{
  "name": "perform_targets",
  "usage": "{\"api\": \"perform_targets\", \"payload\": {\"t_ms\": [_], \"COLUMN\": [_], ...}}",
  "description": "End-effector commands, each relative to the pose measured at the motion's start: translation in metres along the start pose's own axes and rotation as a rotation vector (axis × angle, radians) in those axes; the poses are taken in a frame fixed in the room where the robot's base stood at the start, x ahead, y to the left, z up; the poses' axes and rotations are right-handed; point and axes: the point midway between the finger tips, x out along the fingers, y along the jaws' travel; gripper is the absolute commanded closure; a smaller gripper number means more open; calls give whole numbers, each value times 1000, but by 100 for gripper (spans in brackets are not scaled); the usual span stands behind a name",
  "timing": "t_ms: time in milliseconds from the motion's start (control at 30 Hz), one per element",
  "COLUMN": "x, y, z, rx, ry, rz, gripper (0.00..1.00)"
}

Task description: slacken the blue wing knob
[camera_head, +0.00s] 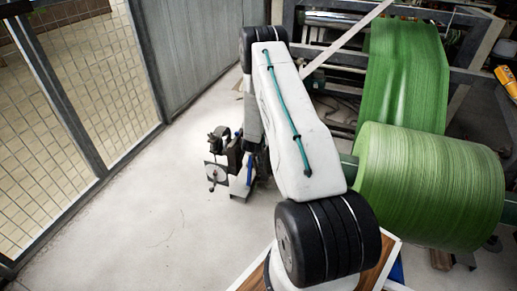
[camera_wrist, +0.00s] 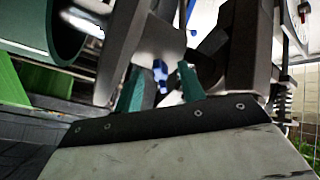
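The blue wing knob (camera_wrist: 160,71) shows in the wrist view, small and partly shaded, between the two teal fingertips of my gripper (camera_wrist: 160,86) or just beyond them. The fingers stand apart, with visible gaps on both sides of the knob, so my gripper is open and holds nothing. Contact with the knob does not show. In the head view, my arm reaches to a small dark and white bracket assembly (camera_head: 217,172) standing left of the arm. My fingers and the knob cannot be made out clearly there.
A big green roll (camera_head: 430,190) and a green web (camera_head: 402,75) fill the right side by the machine frame. A mesh fence (camera_head: 85,85) stands at the left. Grey metal parts (camera_wrist: 160,35) crowd close above my fingers. The floor (camera_head: 165,215) between fence and arm is clear.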

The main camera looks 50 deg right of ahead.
Motion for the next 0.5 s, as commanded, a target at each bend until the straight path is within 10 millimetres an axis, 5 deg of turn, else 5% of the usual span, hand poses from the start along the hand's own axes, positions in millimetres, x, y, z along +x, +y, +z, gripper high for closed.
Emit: {"api": "perform_targets", "payload": {"t_ms": [300, 500], "x": [-53, -66], "y": [0, -1], "z": [-1, 0], "rx": [-2, -1], "ry": [1, -1], "rz": [-1, -2], "gripper": [60, 60]}}
